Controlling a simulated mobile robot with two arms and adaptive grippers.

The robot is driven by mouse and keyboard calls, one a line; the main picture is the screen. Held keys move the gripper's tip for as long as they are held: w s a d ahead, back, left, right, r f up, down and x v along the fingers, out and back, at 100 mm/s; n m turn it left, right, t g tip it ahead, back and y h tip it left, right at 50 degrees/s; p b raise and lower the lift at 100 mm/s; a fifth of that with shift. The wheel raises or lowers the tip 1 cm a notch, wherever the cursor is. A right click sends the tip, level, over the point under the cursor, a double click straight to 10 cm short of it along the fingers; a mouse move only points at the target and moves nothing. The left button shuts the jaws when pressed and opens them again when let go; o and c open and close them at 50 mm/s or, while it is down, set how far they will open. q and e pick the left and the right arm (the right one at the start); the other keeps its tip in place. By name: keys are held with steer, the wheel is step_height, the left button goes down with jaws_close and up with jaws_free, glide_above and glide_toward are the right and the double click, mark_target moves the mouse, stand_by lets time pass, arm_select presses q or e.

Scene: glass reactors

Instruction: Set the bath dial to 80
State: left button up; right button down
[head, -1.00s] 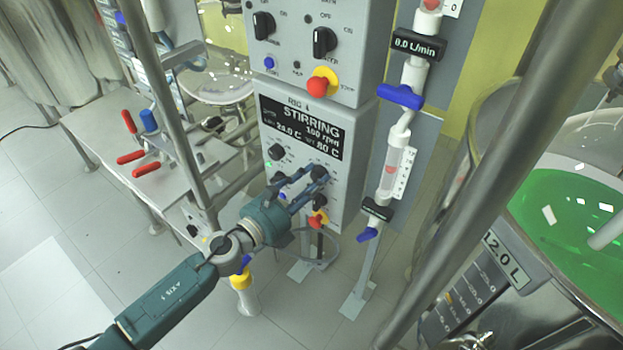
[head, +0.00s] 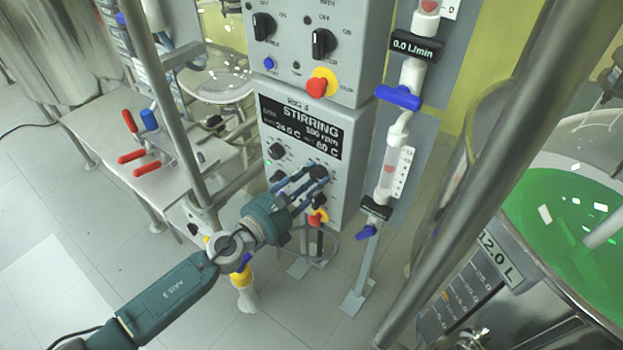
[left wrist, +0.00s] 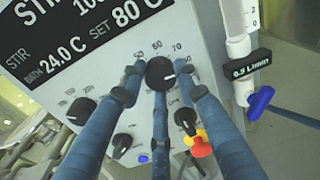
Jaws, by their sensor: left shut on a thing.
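The bath dial (left wrist: 160,73) is a round black knob on the grey control box (head: 345,165), with a printed scale around it showing numbers such as 50, 60 and 70. The display (left wrist: 85,32) above it reads STIR, BATH 24.0 C and SET 80 C. My left gripper (left wrist: 162,84) has its blue fingers closed around the bath dial. In the head view, the left gripper (head: 303,183) reaches up to the lower panel of the box and partly covers the dial (head: 319,172). The right gripper is in neither view.
Another black knob (left wrist: 74,110) is left of the fingers. A red and yellow stop button (left wrist: 198,145) sits below right. A flow tube with a blue valve handle (head: 398,97) stands right of the box. A metal post (head: 470,190) stands farther right.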

arm_select(q)
steer(key=shift+s+d+f, duration=0.1)
steer(key=shift+s+f, duration=0.15)
steer(key=shift+f, duration=0.25)
steer(key=o, duration=1)
steer(key=shift+o, duration=0.8)
steer(key=shift+w+r, duration=0.15)
steer(key=v, duration=1.2)
steer(key=shift+r, duration=0.15)
